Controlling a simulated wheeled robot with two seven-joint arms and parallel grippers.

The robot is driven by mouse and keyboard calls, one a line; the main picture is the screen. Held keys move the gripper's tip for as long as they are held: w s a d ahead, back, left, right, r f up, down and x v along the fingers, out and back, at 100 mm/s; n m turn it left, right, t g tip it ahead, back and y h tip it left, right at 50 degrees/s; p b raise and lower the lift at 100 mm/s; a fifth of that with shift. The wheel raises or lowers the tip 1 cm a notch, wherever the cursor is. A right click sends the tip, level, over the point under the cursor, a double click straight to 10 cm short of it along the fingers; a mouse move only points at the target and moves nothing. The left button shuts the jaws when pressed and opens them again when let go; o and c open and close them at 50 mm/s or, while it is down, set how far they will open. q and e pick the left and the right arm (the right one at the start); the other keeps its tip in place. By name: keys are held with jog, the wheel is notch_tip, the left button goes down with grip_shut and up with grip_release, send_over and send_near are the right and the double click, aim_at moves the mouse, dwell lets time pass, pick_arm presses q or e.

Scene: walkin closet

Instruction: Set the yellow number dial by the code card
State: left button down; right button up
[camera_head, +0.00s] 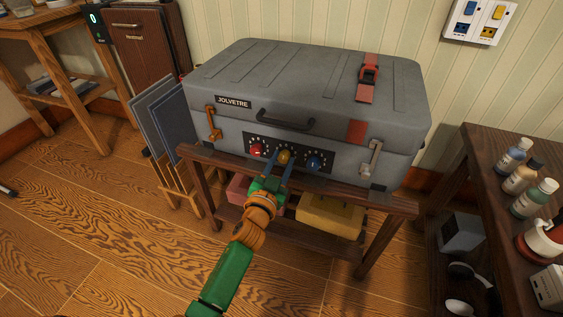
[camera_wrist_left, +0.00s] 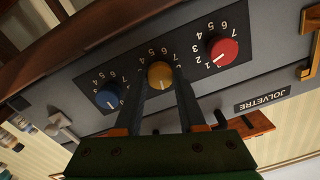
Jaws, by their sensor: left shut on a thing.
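A grey suitcase (camera_head: 300,95) labelled JOLVETRE stands shut on a dark wooden bench, with three dials on a black panel on its front. The yellow dial (camera_head: 284,157) is in the middle, between a red dial (camera_head: 257,149) and a blue dial (camera_head: 314,162). My left gripper (camera_head: 279,166) is shut on the yellow dial, one finger on each side. In the left wrist view the yellow dial (camera_wrist_left: 160,74) shows a white pointer line; its nearby numbers are partly hidden by the fingers. I cannot make out a code card. My right gripper is out of view.
The case has a handle (camera_head: 286,121), an orange latch (camera_head: 213,122) and a pale latch (camera_head: 372,158). A yellow box (camera_head: 330,215) lies on the lower shelf. A side table with bottles (camera_head: 520,178) stands right. Open wooden floor (camera_head: 130,240) lies left.

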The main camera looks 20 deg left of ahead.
pick_arm(q)
jog(key=m, duration=0.5)
jog(key=shift+f+m, duration=0.1)
jog(key=shift+m, duration=0.2)
jog(key=m, duration=0.5)
jog(key=shift+m, duration=0.3)
jog(key=m, duration=0.2)
jog(key=shift+m, duration=0.4)
jog(key=m, duration=0.3)
jog(key=shift+m, duration=1.2)
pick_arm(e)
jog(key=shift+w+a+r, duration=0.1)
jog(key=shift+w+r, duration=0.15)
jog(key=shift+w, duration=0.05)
pick_arm(q)
jog(key=shift+m, duration=0.4)
jog(key=c, duration=0.5)
grip_release()
